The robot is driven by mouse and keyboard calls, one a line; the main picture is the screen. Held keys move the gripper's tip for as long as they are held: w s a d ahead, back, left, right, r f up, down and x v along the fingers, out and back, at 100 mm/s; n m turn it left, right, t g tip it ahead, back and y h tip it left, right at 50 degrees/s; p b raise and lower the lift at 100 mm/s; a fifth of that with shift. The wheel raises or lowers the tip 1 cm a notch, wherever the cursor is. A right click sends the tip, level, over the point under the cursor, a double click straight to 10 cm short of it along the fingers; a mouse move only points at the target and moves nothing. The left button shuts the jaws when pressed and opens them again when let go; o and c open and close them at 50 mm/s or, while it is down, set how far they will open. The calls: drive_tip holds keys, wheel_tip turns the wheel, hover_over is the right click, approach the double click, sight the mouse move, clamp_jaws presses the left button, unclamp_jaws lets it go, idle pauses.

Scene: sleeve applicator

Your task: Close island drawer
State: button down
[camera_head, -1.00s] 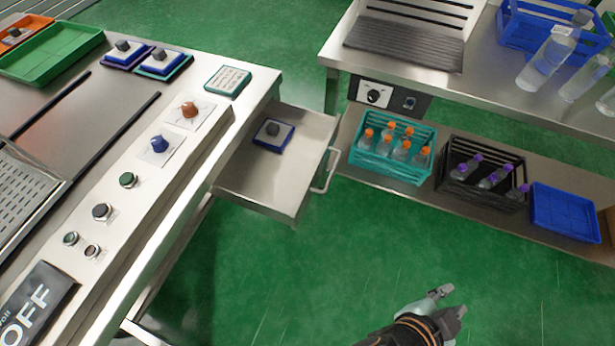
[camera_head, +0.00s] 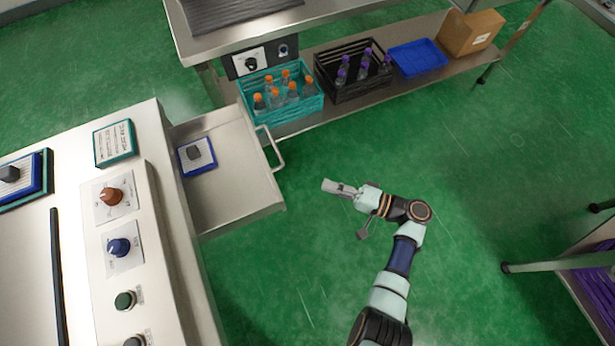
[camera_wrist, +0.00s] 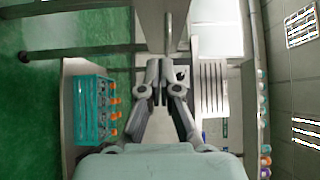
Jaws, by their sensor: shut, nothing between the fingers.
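The island drawer (camera_head: 235,185) stands open, sticking out of the right side of the island (camera_head: 165,200). Its bar handle (camera_head: 273,150) is on the right-hand front face. A small knob on a blue-edged base (camera_head: 197,156) lies inside. My gripper (camera_head: 328,186) is shut and empty, right of the drawer front and slightly below the handle, with a gap of green floor showing between them in the head view. In the wrist view my gripper (camera_wrist: 161,66) points at a grey metal face with a bar, which looks like the drawer front and handle (camera_wrist: 168,30).
A bench with a lower shelf stands behind the drawer, holding a teal crate of orange-capped bottles (camera_head: 280,110), a black crate (camera_head: 350,85), a blue tray (camera_head: 420,58) and a cardboard box (camera_head: 470,32). The floor right of the drawer is open.

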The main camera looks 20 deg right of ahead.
drive_tip(key=w+a+b, duration=0.2)
drive_tip(key=w+a, duration=0.2)
drive_tip(key=a, duration=0.6)
drive_tip(key=shift+w+a, duration=0.35)
drive_tip(key=shift+a, duration=0.05)
drive_tip(key=shift+a, duration=0.1)
